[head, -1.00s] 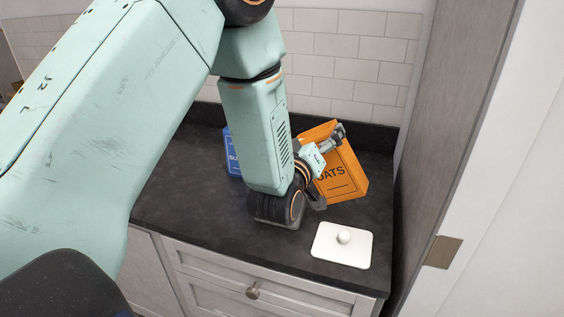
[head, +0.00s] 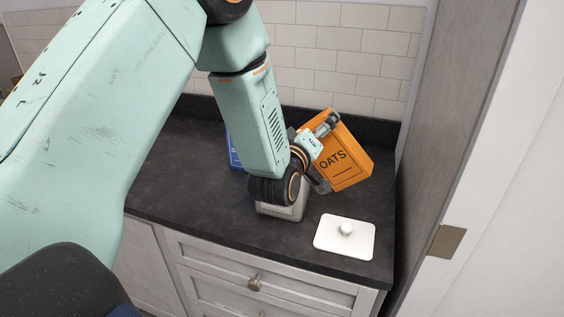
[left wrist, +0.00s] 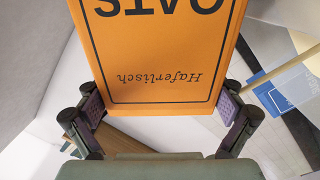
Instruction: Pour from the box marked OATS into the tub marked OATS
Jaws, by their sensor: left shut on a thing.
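The orange box marked OATS (head: 350,163) is in my left gripper (head: 324,155), clear of the counter and tilted with its top leaning left. In the left wrist view the box (left wrist: 155,50) fills the upper middle, its lettering upside down, between the two fingers of the gripper (left wrist: 158,108). A pale tub (head: 284,211) stands on the counter below my wrist. My wrist hides most of it, and I cannot read its marking. The box's mouth is hidden, and I see nothing flowing. My right gripper is not in view.
A white lid with a round knob (head: 345,245) lies at the counter's front right. A blue box (head: 234,150) stands behind my left forearm, mostly hidden. A tall grey panel (head: 455,110) bounds the counter at right. Dark counter (head: 185,180) is free at left.

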